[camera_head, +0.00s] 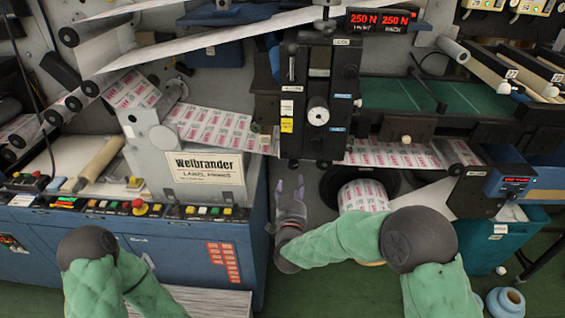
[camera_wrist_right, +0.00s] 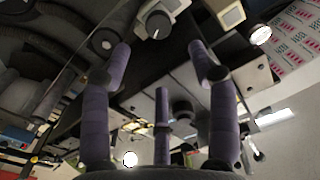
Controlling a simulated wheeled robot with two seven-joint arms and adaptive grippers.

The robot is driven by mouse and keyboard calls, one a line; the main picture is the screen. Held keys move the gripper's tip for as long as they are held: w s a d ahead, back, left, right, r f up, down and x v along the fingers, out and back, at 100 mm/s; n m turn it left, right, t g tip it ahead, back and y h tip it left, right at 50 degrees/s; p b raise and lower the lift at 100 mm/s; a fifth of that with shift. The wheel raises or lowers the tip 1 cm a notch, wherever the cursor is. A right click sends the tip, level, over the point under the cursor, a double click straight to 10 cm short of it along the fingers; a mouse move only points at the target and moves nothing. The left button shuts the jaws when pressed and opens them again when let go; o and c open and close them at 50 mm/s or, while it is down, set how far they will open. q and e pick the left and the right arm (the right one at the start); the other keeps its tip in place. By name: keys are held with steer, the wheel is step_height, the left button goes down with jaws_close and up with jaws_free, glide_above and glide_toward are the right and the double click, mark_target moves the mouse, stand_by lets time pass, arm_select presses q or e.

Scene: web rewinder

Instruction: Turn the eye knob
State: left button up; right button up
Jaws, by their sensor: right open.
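A light round knob (camera_head: 318,112) sits on the front of the black tower (camera_head: 330,80) in the middle of the head view. The labels near the knobs are too small to read surely, so I cannot tell which is the eye knob. A grey knob with a white pointer line (camera_wrist_right: 155,23) shows at the top of the right wrist view, beyond my fingertips. My right gripper (camera_head: 290,187) is below the tower, apart from it, with its purple fingers pointing up. The right wrist view shows these fingers (camera_wrist_right: 162,68) spread and empty. My left gripper is out of view.
A printed label web (camera_head: 395,154) runs to the right of the tower, above a printed roll (camera_head: 362,196). The grey Welbrander housing (camera_head: 200,165) stands left, above a blue cabinet with buttons (camera_head: 190,212). A teal bin (camera_head: 492,240) stands at right.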

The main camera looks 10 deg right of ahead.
mark_target(293, 165)
steer(key=b+x, duration=0.2)
steer(key=x, duration=0.8)
steer(key=shift+w, duration=0.2)
steer(key=c, duration=1.1)
